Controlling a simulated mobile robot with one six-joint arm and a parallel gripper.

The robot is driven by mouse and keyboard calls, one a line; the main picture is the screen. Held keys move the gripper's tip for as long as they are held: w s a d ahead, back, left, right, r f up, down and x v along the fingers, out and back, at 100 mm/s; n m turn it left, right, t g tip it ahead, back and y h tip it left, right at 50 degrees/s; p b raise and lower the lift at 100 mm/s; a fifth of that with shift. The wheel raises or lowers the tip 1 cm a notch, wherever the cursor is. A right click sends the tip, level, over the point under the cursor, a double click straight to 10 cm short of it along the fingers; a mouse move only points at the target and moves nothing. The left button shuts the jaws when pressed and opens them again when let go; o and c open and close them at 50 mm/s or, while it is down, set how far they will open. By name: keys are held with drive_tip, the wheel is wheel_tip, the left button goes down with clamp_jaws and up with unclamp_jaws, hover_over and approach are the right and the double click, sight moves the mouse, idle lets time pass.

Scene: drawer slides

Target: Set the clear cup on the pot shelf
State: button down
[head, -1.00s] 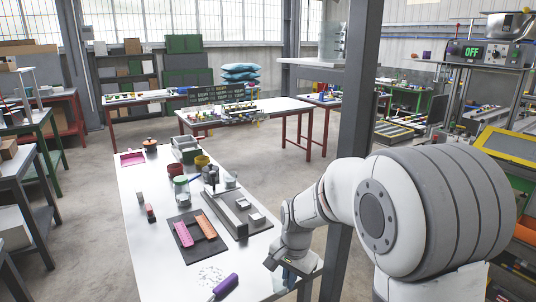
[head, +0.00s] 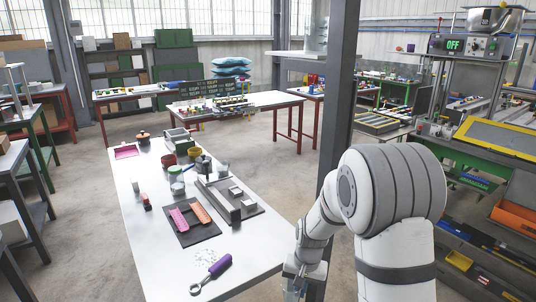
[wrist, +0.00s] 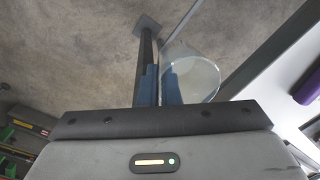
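The clear cup (wrist: 192,78) shows in the wrist view, its round rim at the right finger. My gripper (wrist: 158,88) has its two dark blue fingers close together with the cup's wall between them; the right finger shows through the cup. In the head view my gripper (head: 297,284) hangs low beside the white table's right edge, and the cup there is too small to make out surely. A pale raised shelf (head: 302,54) is at the top middle beside the grey post, with a clear vessel on it. I cannot tell whether this is the pot shelf.
The white table (head: 150,240) holds jars, a dark tray with pink and orange pieces, and a purple-handled tool (head: 212,275). A grey post (head: 338,120) stands close to my arm. A steel pot (head: 495,20) stands above the "OFF" control box (head: 462,45). Floor between the tables is clear.

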drive_tip(key=d+f+n, duration=0.3)
drive_tip(key=d+f, duration=0.2)
drive_tip(key=f, duration=0.2)
drive_tip(key=shift+d+f, duration=0.2)
drive_tip(key=shift+d, duration=0.15)
drive_tip(key=shift+w+d, duration=0.1)
drive_tip(key=shift+d, duration=0.05)
